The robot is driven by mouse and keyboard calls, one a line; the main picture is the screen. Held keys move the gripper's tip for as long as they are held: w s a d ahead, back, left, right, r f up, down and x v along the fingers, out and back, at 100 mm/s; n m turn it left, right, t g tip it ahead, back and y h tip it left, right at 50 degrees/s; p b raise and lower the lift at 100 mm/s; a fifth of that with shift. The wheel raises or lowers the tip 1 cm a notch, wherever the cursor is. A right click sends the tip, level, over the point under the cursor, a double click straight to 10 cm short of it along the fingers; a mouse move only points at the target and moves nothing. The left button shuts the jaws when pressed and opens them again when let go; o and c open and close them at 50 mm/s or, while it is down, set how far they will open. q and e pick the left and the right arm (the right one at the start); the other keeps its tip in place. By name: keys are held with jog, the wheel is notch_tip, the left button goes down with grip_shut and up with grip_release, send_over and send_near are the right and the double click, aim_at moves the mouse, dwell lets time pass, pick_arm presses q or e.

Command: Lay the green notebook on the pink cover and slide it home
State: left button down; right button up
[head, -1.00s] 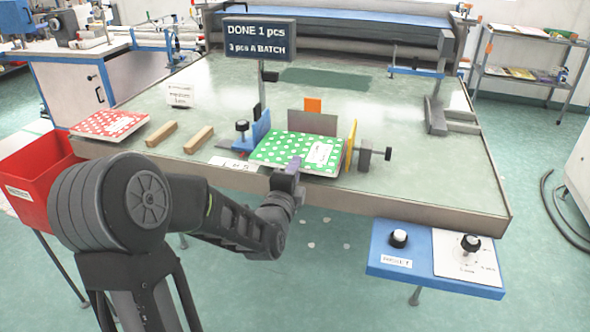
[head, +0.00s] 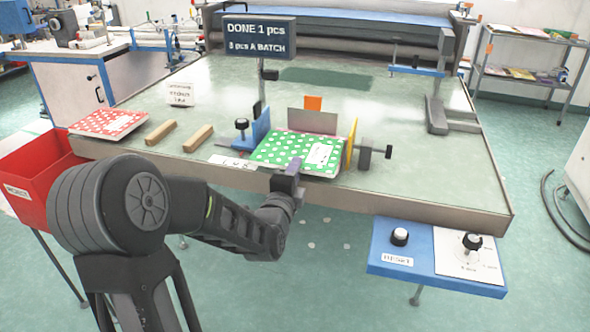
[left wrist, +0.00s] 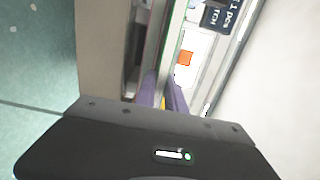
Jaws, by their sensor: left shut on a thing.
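The green notebook (head: 290,153), white-dotted with a white label, lies at the table's front edge between a blue bracket (head: 260,129) and a yellow plate (head: 351,143). A grey upright plate (head: 311,121) stands behind it. My left gripper (head: 294,166) is shut on its near edge. In the left wrist view my purple-grey fingers (left wrist: 162,92) are close together and the notebook shows only edge-on, if at all. A pale edge shows beneath the notebook; I cannot tell whether this is the pink cover. My right gripper is out of view.
A red dotted booklet (head: 109,123) lies at the table's left corner beside two wooden bars (head: 198,139). A red bin (head: 38,172) stands at left. A blue button panel (head: 386,254) juts out at front right. The table's right half is mostly clear.

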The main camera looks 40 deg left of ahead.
pick_arm(q)
jog(key=shift+f+b, duration=0.25)
jog(key=shift+b, duration=0.1)
jog(key=c, duration=1.3)
grip_release()
jog(key=shift+f, duration=0.1)
jog(key=shift+f+b, duration=0.1)
jog(key=shift+b, duration=0.35)
